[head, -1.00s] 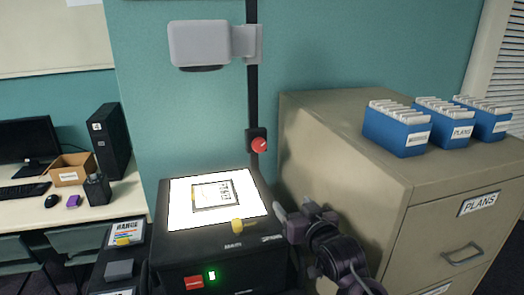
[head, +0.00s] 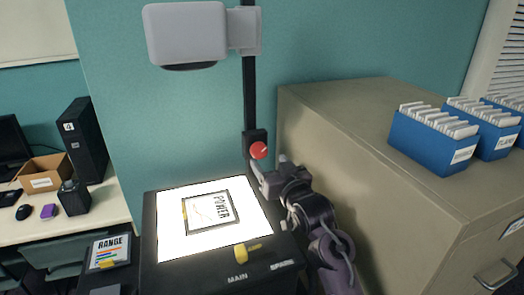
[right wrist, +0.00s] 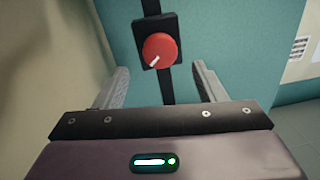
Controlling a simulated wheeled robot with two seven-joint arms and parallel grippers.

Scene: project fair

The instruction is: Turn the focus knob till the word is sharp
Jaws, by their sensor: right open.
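The red focus knob (head: 258,151) sits on a black block on the projector's upright post (head: 249,95). It also shows in the right wrist view (right wrist: 160,50), with a white pointer mark toward its lower left. My right gripper (head: 269,170) is open just below and in front of the knob. In the right wrist view its fingers are spread to either side, with the knob beyond them, apparently untouched. A framed sheet reading POWER (head: 210,212) lies on the lit projector stage (head: 165,245). No projected word shows on the wall. My left gripper is out of view.
The grey projector head (head: 187,33) overhangs the stage. A beige filing cabinet (head: 340,130) with blue file boxes (head: 432,142) stands close on the right. A desk (head: 100,212) is at left.

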